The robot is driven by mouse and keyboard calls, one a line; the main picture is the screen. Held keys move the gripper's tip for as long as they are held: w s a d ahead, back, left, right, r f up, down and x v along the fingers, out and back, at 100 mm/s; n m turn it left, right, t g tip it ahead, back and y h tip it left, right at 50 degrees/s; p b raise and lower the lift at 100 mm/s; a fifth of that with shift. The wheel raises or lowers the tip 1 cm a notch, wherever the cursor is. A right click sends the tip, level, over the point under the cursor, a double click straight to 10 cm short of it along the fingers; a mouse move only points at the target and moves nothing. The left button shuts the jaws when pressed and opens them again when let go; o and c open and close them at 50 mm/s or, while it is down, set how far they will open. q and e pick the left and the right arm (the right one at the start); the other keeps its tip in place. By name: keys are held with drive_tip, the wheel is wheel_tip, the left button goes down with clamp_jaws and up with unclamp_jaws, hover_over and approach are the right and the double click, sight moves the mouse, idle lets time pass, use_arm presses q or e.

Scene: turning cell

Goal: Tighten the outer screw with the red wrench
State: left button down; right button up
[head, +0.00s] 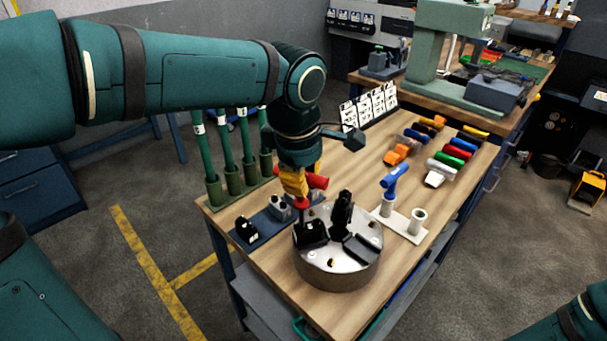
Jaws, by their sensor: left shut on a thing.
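My left gripper (296,184), with yellow fingers, is shut on the red wrench (317,181), a T-shaped tool with a red crossbar. The wrench points down over the near-left black jaw (312,234) of the round metal chuck (338,277). Its lower end is at or just above that jaw; I cannot tell whether it touches. The outer screw is too small or hidden by the tool. Two more black jaws stand on the chuck, one upright at the back (342,212) and one lying to the right (361,249). My right gripper is not in view.
A blue-handled wrench (394,180) stands in one cup of a white holder (403,229); the other cup (418,218) looks empty. A dark blue tray (262,231) with small parts lies left of the chuck. Green posts (226,150) line the left edge. Coloured tools (450,158) lie farther back.

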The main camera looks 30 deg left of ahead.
use_arm(q)
drive_tip(key=shift+m, duration=0.9)
drive_tip(key=shift+s+a+m+h+p, duration=0.1)
drive_tip(key=shift+m+h+p, duration=0.45)
drive_tip(key=shift+m, duration=0.85)
drive_tip(key=shift+r+m+p, duration=0.1)
drive_tip(key=shift+m+p, duration=0.45)
drive_tip(key=shift+m, duration=0.85)
